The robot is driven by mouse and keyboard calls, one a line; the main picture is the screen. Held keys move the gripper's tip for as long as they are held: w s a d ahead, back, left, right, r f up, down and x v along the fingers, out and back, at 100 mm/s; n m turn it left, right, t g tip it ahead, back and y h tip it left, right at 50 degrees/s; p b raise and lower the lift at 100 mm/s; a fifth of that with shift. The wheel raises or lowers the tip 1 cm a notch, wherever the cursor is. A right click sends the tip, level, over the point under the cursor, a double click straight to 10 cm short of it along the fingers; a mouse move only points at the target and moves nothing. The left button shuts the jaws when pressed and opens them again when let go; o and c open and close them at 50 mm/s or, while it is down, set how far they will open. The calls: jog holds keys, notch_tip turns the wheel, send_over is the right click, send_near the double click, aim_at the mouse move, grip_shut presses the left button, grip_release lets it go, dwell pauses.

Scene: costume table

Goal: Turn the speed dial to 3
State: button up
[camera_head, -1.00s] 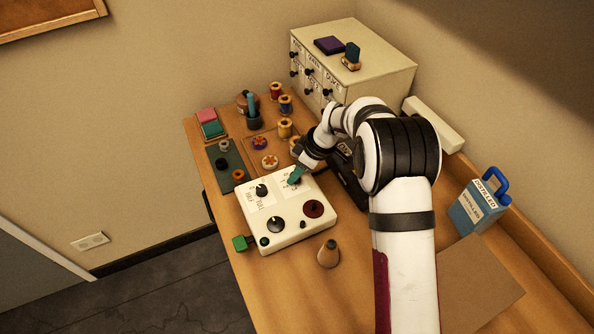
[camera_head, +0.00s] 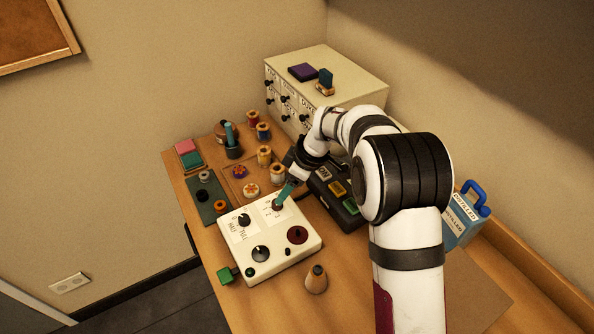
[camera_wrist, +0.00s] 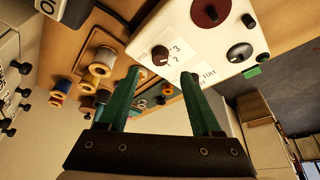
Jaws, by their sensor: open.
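The white control box (camera_head: 283,248) sits on the table with several knobs on its top. The speed dial (camera_head: 277,205) is the small dark knob at its far right corner, on a white label; in the wrist view the dial (camera_wrist: 160,55) has the numbers 2 and 3 beside it. Its exact pointer direction is too small to tell. My gripper (camera_wrist: 158,67), with green fingers, is open. In the wrist view its fingertips lie either side of the dial; contact is not clear. In the head view my gripper (camera_head: 282,198) reaches down at the dial from the far side.
The half/full knob (camera_head: 244,220), a black knob (camera_head: 261,254) and a red knob (camera_head: 298,235) share the box top. A dark pedal-like unit (camera_head: 335,195) with coloured buttons stands right of it. A cone (camera_head: 316,279) stands in front. Thread spools (camera_head: 264,156) stand behind.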

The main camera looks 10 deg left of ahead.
jog(key=v, duration=0.9)
jog(key=shift+r, duration=0.25)
jog(key=s+d+r+m+h, duration=0.1)
jog(key=s+d+r+m, duration=0.4)
jog(key=s+d+m, duration=0.4)
jog(key=s+d+f+m, duration=0.1)
jog(key=s+d+m, duration=0.2)
jog(key=s, duration=0.4)
jog(key=s+d+f+m+h, duration=0.1)
jog(key=s+d+m, duration=0.2)
jog(key=s+m, duration=0.2)
jog(key=s+d+f+m, duration=0.1)
jog(key=s+m, duration=0.4)
jog(key=s, duration=0.5)
jog(key=shift+s+d+f+g+h, duration=0.3)
jog(key=shift+d+g+h, duration=0.1)
jog(key=shift+d, duration=0.5)
jog(key=shift+w+r, duration=0.15)
